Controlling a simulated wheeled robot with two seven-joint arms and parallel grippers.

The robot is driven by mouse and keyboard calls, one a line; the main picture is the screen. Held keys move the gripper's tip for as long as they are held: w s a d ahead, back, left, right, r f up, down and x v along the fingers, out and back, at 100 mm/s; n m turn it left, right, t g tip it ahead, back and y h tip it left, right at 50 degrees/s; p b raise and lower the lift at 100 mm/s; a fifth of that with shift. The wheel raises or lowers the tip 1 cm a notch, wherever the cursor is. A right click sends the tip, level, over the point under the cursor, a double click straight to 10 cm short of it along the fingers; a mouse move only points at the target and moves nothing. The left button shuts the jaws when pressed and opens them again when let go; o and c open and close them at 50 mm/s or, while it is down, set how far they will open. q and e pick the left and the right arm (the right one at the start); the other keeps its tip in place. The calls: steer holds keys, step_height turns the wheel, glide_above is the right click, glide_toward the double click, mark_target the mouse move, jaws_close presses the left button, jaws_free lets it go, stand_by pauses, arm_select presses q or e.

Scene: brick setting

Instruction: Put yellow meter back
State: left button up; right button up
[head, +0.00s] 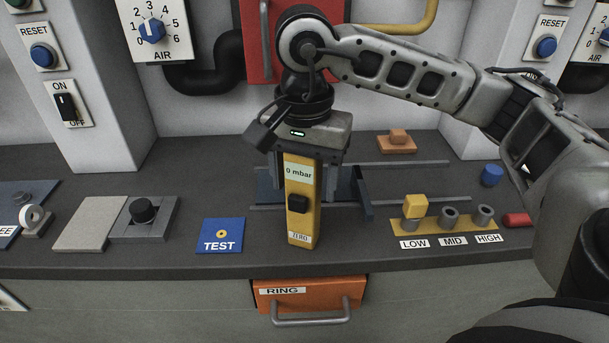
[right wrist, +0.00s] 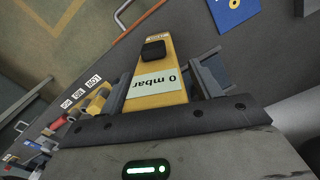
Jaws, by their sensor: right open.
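The yellow meter (head: 299,222) stands near the middle of the counter, its display reading "0 mbar" and a dark button below it. A dark blue holder (head: 345,190) shows behind and beside it; whether the meter sits in it I cannot tell. My right gripper (head: 306,185) comes down from above at the meter's upper part. In the right wrist view the meter (right wrist: 158,70) lies between the two spread fingers (right wrist: 165,82) of the open gripper. The meter's back is hidden. My left gripper is not in view.
A blue TEST pad (head: 221,235) lies left of the meter. To the right is a yellow strip (head: 430,227) with LOW, MID and HIGH sockets, a yellow plug (head: 415,205) at LOW. An orange RING drawer (head: 305,298) is below the counter edge. Thin rails (head: 410,163) run behind.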

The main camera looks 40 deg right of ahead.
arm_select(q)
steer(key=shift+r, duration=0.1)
arm_select(e)
steer(key=shift+r, duration=0.1)
steer(key=shift+r+p, duration=0.3)
steer(key=shift+p, duration=0.1)
step_height(320, 180, up, 4)
steer(key=shift+r, duration=0.2)
step_height(320, 180, up, 6)
steer(key=shift+r+p, duration=0.2)
steer(key=shift+p, duration=0.45)
steer(key=shift+r, duration=0.45)
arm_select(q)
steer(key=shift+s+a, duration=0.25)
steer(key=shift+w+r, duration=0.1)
